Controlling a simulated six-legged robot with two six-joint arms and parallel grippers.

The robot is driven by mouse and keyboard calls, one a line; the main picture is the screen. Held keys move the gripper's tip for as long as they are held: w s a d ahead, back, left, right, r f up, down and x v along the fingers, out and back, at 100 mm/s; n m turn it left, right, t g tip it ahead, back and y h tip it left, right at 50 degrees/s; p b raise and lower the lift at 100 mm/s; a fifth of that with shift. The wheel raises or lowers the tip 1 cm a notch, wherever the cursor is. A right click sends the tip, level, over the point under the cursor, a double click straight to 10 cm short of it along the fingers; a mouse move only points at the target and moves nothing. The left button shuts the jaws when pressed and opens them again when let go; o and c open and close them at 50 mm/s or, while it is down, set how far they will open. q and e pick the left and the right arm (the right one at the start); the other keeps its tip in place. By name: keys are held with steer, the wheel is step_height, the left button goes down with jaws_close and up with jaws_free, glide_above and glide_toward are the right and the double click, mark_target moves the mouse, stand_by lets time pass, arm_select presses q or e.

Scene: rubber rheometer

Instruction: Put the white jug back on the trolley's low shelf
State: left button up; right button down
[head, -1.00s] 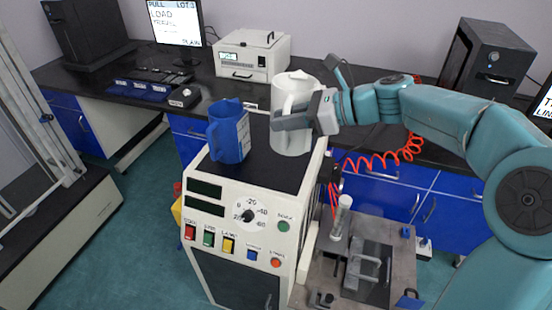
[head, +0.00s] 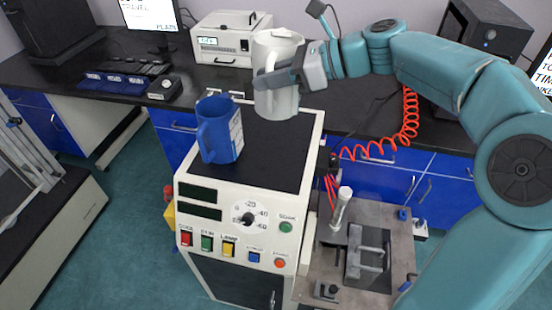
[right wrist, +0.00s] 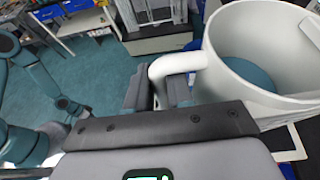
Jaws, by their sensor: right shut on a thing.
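The white jug (head: 282,102) is upright in my right gripper (head: 272,79), above the back of the instrument's black top. Its base looks clear of that top. In the right wrist view, the jug (right wrist: 238,88) fills the upper right, with its open rim showing and its handle (right wrist: 174,66) toward the gripper. The fingers are shut on the handle side; the jug partly hides them. A teal patch shows inside the jug; I cannot tell what it is. My left gripper is not in view. I cannot make out the trolley's low shelf for sure.
A blue jug (head: 217,135) stands on the instrument's black top (head: 270,150), left of the white jug. A white box (head: 226,40) stands on the bench behind. A red coiled hose (head: 408,115) hangs at right, beside a metal fixture (head: 365,255).

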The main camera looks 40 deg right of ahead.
steer(key=shift+s+a+r, duration=0.15)
steer(key=shift+a+r, duration=0.05)
steer(key=shift+r, duration=0.05)
step_height(320, 180, down, 20)
steer(key=b, duration=0.2)
steer(key=c, duration=1.2)
jaws_free()
steer(key=shift+f, duration=0.1)
steer(key=shift+c, duration=0.2)
steer(key=shift+o, duration=1.2)
steer(key=shift+b, duration=0.3)
steer(key=v, duration=1.6)
steer(key=shift+d+b, duration=0.25)
steer(key=shift+b, duration=0.2)
